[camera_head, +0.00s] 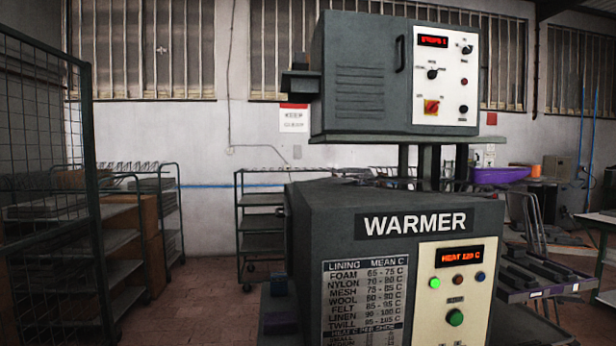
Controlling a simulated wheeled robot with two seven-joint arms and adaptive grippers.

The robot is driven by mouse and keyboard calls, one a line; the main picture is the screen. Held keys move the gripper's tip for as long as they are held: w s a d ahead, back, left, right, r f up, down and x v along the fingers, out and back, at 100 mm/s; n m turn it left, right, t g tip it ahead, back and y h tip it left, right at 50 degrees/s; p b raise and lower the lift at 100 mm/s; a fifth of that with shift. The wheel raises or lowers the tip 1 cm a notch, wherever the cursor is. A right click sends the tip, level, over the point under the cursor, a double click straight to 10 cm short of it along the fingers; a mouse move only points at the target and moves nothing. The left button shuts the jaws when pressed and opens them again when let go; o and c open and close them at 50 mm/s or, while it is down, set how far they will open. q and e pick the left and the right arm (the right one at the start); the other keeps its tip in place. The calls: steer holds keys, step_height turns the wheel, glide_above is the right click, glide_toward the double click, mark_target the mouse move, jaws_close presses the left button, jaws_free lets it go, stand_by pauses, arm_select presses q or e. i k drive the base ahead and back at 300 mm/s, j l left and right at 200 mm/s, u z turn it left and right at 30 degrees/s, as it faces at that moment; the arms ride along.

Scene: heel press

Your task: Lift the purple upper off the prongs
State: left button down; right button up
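A purple piece that looks like the upper (500,175) shows at the right, just past the right edge of the warmer (335,220). Thin dark bars, perhaps the prongs (458,184), run near its left end. How the upper sits on them is too small to tell. Neither of my grippers is in view.
The warmer's upper box (362,75) stands above its base on dark posts, with a narrow gap between. A dark tray or rack (540,275) is at the lower right. Wheeled shelf racks (262,222) and a mesh cage (45,200) stand at the left. Brick floor (205,300) shows between.

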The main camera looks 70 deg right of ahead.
mark_target(499, 175)
steer(key=z, duration=3.6)
steer(key=i+l+z, duration=0.1)
steer(key=i+l, duration=0.3)
